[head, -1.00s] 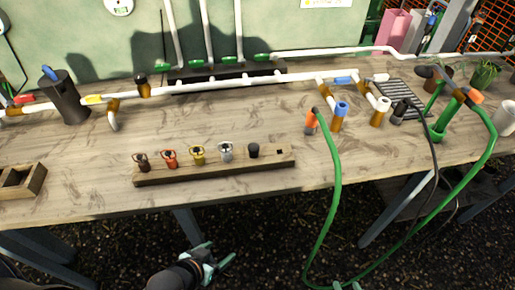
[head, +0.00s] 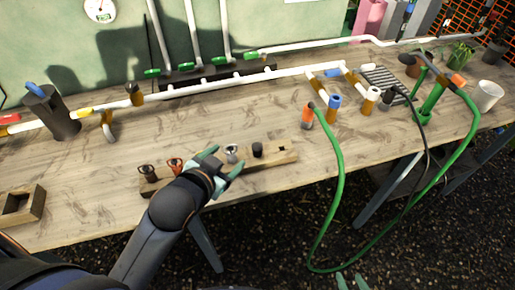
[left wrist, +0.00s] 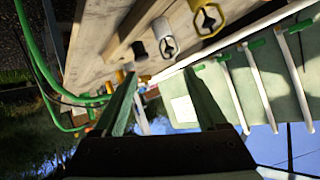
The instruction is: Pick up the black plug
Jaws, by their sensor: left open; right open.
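The black plug (head: 257,150) stands upright near the right end of the wooden rack (head: 286,153). It also shows in the left wrist view (left wrist: 139,49), beyond the grey plug (left wrist: 164,36). My left gripper (head: 221,169) is open and empty, over the rack's front side, left of the black plug and apart from it. The grey plug (head: 231,152) stands between them. The yellow plug (left wrist: 208,17) shows in the left wrist view; my gripper hides it in the head view. My right gripper (head: 354,282) is open at the bottom edge, only its fingertips showing.
A red plug (head: 175,165) and a brown plug (head: 147,171) stand at the rack's left. A green hose (head: 341,185) hangs over the table edge to the right. White piping (head: 230,86) runs behind the rack. Bare tabletop lies between rack and piping.

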